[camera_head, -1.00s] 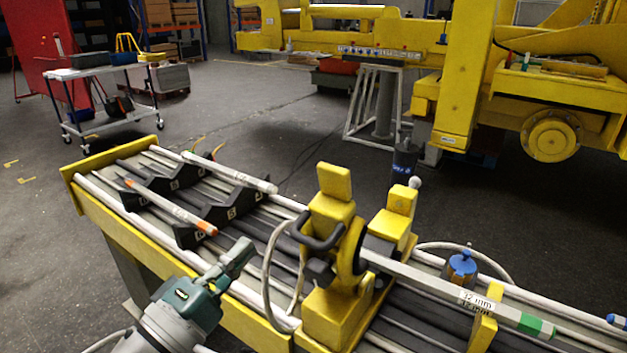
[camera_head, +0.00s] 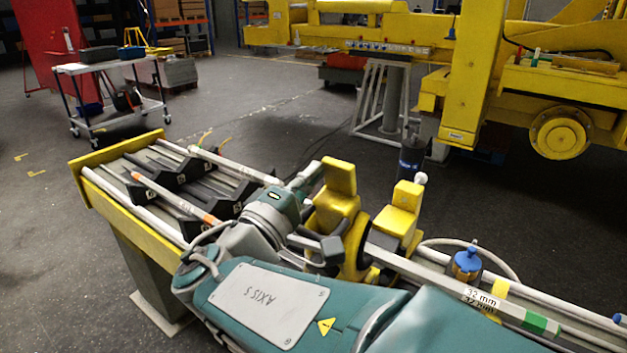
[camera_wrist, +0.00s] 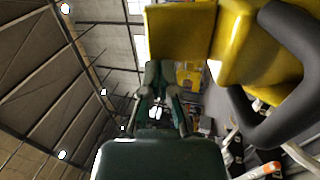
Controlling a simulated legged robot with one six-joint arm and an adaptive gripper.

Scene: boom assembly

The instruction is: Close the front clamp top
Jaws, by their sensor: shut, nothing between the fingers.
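The yellow clamp stands on the bench with its blocky top (camera_head: 339,177) raised upright. A dark curved handle (camera_wrist: 283,110) on the clamp shows large at the right of the wrist view, beside the yellow clamp top (camera_wrist: 180,35). My gripper (camera_head: 312,172) is shut and empty, close to the left side of the raised top; whether it touches cannot be told. In the wrist view its fingers (camera_wrist: 158,85) point away just below the yellow block. My arm hides the clamp's lower front in the head view.
A second yellow block (camera_head: 398,220) and a blue-capped container (camera_head: 466,262) stand right of the clamp. A long bar labelled 32 mm (camera_head: 450,282) runs right. Rods lie on black holders (camera_head: 150,190) at left. Yellow machinery (camera_head: 560,95) stands behind.

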